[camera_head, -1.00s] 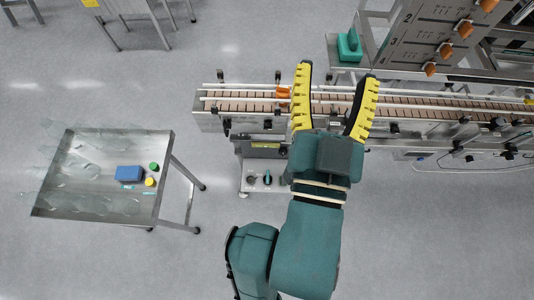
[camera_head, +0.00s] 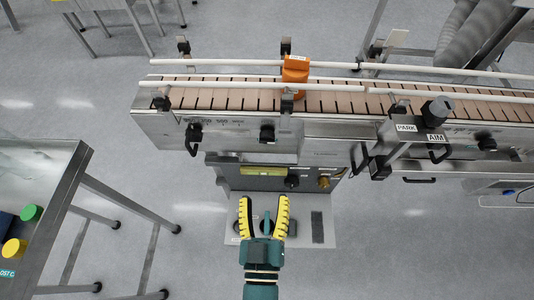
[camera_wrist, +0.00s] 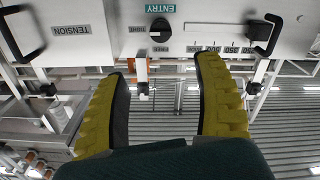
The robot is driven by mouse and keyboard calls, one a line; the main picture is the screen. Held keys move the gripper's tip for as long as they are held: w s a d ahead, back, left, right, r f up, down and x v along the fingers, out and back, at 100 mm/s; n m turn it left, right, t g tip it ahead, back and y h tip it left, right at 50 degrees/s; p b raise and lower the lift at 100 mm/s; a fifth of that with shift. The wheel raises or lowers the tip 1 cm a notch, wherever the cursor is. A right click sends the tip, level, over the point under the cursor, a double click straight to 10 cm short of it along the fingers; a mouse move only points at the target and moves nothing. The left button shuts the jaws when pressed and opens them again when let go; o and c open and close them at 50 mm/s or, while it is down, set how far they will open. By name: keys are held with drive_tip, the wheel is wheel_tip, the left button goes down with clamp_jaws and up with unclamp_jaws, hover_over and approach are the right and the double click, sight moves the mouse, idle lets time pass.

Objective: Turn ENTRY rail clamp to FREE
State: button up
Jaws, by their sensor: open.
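The ENTRY rail clamp is a round black knob (camera_wrist: 160,30) on a pale panel, under a green ENTRY label (camera_wrist: 161,8) in the wrist view. A white mark on the knob points left, toward the word TIGHT (camera_wrist: 138,27). My gripper (camera_wrist: 162,75) is open and empty, its yellow fingers spread below the knob in that picture and apart from it. In the head view my gripper (camera_head: 264,197) is in front of the conveyor (camera_head: 160,126), over a lower control panel.
Black handles (camera_wrist: 22,35) and (camera_wrist: 265,35) stick out on both sides of the knob, with a TENSION label (camera_wrist: 72,31) at left. An orange block (camera_head: 295,70) sits at the conveyor's guide rails. A metal table (camera_head: 72,180) stands at left, with open floor between.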

sight(267, 141)
drive_tip(key=w+p, duration=0.1)
drive_tip(key=w, duration=1)
drive_tip(key=w+p, duration=0.1)
drive_tip(key=w, duration=0.4)
drive_tip(key=shift+w+d+p, duration=0.25)
drive_tip(key=shift+w+p, duration=0.1)
drive_tip(key=c, duration=1.2)
